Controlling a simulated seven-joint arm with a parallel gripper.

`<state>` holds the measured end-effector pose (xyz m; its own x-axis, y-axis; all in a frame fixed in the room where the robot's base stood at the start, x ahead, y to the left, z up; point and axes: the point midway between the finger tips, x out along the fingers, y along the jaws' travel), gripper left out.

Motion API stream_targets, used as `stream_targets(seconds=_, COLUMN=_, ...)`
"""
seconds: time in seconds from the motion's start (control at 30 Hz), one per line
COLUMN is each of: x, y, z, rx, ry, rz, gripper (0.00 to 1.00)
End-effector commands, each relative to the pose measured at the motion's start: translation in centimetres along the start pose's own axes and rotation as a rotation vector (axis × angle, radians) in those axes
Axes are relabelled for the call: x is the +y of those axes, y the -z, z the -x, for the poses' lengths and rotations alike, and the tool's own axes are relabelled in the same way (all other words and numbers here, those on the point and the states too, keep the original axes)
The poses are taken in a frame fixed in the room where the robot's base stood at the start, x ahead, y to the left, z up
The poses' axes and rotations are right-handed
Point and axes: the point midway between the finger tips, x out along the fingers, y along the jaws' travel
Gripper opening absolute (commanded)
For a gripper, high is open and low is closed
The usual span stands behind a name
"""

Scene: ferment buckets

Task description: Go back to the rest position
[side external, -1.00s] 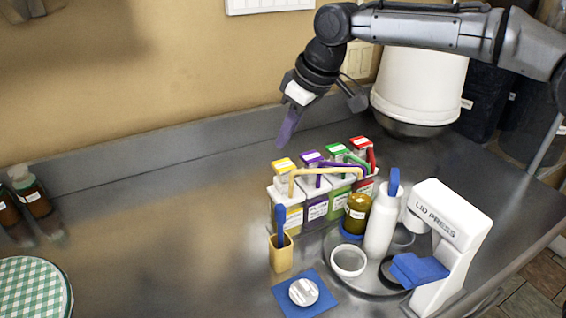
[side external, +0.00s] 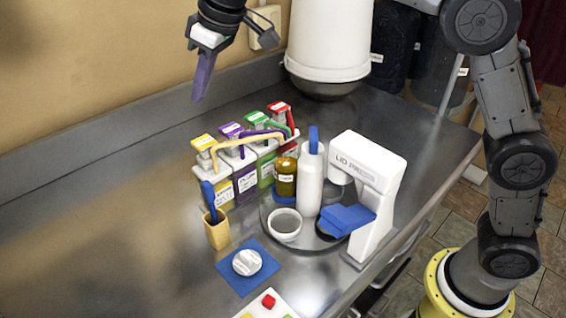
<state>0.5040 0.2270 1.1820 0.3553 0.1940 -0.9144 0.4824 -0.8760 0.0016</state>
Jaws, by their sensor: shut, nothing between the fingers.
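My gripper (side external: 203,80) is at the upper left of the side external view, in the air above the counter and behind the row of pump bottles. Its purple-grey fingers point down, are shut and hold nothing. It touches none of the objects. My arm reaches up out of the top of the picture and comes down on the right to its yellow-ringed base.
A white lid (side external: 247,262) lies on a blue mat (side external: 231,279). The left counter is clear.

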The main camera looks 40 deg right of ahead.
Motion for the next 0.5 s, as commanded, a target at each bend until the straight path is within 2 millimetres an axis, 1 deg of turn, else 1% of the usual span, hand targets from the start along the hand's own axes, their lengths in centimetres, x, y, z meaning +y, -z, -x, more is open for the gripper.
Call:
stream_targets(seconds=0.03, x=0.9, y=0.2, z=2.2, rx=0.039, ry=-0.011, rz=-0.015, gripper=0.0)
stream_targets(seconds=0.07, x=1.5, y=0.0, z=3.6, rx=0.057, ry=-0.018, rz=-0.025, gripper=0.0)
stream_targets(seconds=0.1, x=2.4, y=-0.7, z=5.4, rx=0.076, ry=-0.029, rz=-0.042, gripper=0.0)
stream_targets(seconds=0.17, x=3.6, y=-2.3, z=8.0, rx=0.096, ry=-0.046, rz=-0.068, gripper=0.0)
stream_targets(seconds=0.2, x=4.3, y=-3.6, z=9.6, rx=0.108, ry=-0.058, rz=-0.087, gripper=0.0)
stream_targets(seconds=0.27, x=5.3, y=-5.9, z=11.6, rx=0.121, ry=-0.076, rz=-0.115, gripper=0.0)
stream_targets(seconds=0.3, x=5.8, y=-7.6, z=12.7, rx=0.128, ry=-0.088, rz=-0.135, gripper=0.0)
stream_targets(seconds=0.37, x=6.3, y=-10.2, z=14.2, rx=0.138, ry=-0.106, rz=-0.164, gripper=0.0)
stream_targets(seconds=0.4, x=6.6, y=-12.0, z=15.0, rx=0.144, ry=-0.117, rz=-0.184, gripper=0.0)
stream_targets(seconds=0.47, x=6.9, y=-14.8, z=15.9, rx=0.152, ry=-0.134, rz=-0.214, gripper=0.0)
stream_targets(seconds=0.5, x=6.9, y=-16.7, z=16.4, rx=0.157, ry=-0.146, rz=-0.233, gripper=0.0)
